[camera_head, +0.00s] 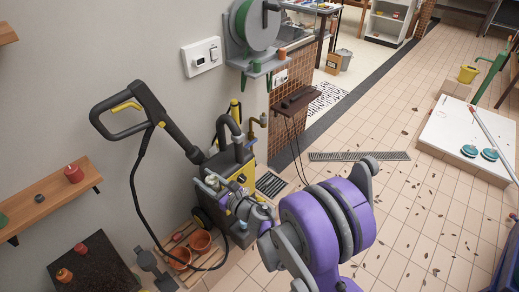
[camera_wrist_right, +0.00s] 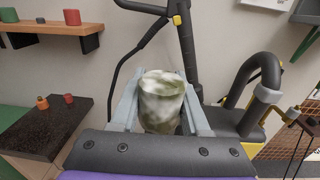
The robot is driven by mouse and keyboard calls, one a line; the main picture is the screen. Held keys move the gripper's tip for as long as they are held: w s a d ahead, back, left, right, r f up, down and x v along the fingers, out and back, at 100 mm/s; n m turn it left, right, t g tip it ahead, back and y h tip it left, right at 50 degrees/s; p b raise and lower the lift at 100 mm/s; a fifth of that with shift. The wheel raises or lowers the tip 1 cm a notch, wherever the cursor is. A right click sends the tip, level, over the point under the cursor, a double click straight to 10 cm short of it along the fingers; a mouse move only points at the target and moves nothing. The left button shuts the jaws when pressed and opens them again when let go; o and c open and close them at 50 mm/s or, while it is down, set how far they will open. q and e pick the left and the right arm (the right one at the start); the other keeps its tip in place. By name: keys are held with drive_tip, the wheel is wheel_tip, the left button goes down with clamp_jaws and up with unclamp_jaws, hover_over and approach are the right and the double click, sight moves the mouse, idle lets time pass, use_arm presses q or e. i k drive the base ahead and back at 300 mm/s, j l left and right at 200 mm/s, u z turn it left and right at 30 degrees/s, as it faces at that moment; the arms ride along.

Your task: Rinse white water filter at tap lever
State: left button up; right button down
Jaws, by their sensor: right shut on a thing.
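My right gripper (camera_wrist_right: 161,108) is shut on the white water filter (camera_wrist_right: 162,98), a short white cylinder with green, mossy-looking stains. It sits upright between the two pale fingers in the right wrist view. In the head view my right gripper (camera_head: 217,190) is in front of the black and yellow pressure washer, and the filter is hard to make out there. A small brass tap (camera_head: 255,126) with an orange-brown top is near the wall, beyond the gripper and apart from it. It also seems to show at the right of the wrist view (camera_wrist_right: 293,117). My left gripper is not in view.
The pressure washer (camera_head: 239,166) with its grey bent pipe, hose and tall handle (camera_head: 128,111) crowds the gripper. Terracotta pots (camera_head: 201,241) lie below. A wooden shelf (camera_head: 47,203) and dark slab (camera_head: 92,268) are at left. A floor drain (camera_head: 271,184) lies behind. Tiled floor at right is mostly open.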

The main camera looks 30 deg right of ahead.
sight(255, 139)
drive_tip(key=i+l, duration=0.1)
drive_tip(key=l, duration=0.5)
drive_tip(key=i+l+u, duration=0.1)
drive_tip(key=l, duration=0.55)
drive_tip(key=i+l, duration=0.1)
drive_tip(key=l, duration=0.55)
drive_tip(key=i+l, duration=0.2)
drive_tip(key=l, duration=0.15)
drive_tip(key=i+l+u, duration=0.15)
drive_tip(key=i, duration=0.35)
